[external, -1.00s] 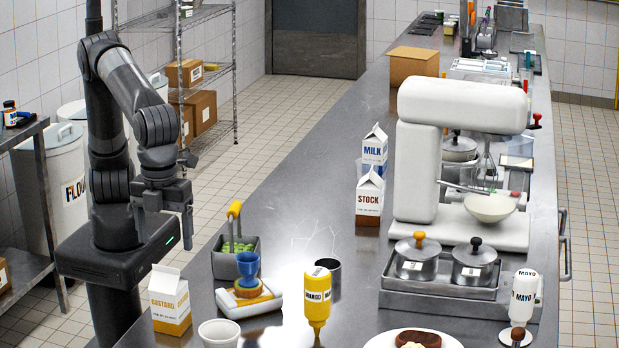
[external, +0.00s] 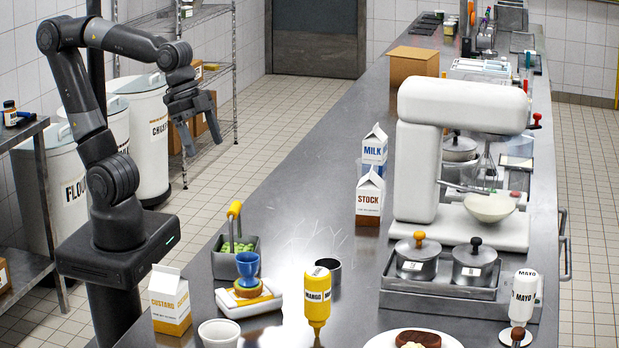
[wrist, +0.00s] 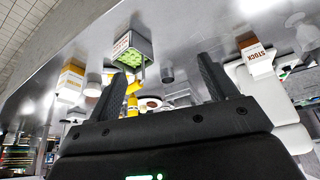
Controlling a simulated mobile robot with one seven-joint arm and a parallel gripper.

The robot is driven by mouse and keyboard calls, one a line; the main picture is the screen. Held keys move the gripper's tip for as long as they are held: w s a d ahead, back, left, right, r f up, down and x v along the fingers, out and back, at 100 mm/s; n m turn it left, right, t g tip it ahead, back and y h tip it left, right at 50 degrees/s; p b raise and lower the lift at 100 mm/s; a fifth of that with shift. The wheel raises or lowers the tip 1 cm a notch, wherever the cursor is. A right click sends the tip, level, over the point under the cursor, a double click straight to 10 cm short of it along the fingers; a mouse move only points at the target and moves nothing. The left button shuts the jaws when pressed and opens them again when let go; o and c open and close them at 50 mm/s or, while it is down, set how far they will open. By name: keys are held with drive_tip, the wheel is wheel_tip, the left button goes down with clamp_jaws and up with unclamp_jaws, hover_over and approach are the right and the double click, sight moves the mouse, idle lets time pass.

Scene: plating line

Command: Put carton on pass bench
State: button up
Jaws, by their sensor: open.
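Three gable-top cartons stand upright on the long steel bench (external: 300,215) in the external view. The white and orange custard carton (external: 170,302) is at the near left edge. The stock carton (external: 369,200) and the milk carton (external: 375,150) stand together farther back, left of the mixer. My gripper (external: 203,148) is open and empty, raised high left of the bench, well apart from all cartons. The wrist view is tilted; between and beyond the spread fingers (wrist: 161,68) it shows the custard carton (wrist: 70,84) at left and the stock carton (wrist: 259,60) at right.
A grey caddy with green contents (external: 236,262), a sponge tray (external: 228,306), a mango bottle (external: 317,298) and a white cup (external: 219,333) crowd the near end. The mixer (external: 418,150) and a pot tray (external: 440,293) fill the right. The bench's middle left is clear.

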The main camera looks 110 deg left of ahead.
drive_tip(key=s+a+f+n+t+y, duration=0.1)
drive_tip(key=s+a+f+n, duration=0.2)
drive_tip(key=s+a, duration=0.1)
drive_tip(key=shift+s, duration=0.55)
idle(0.8)
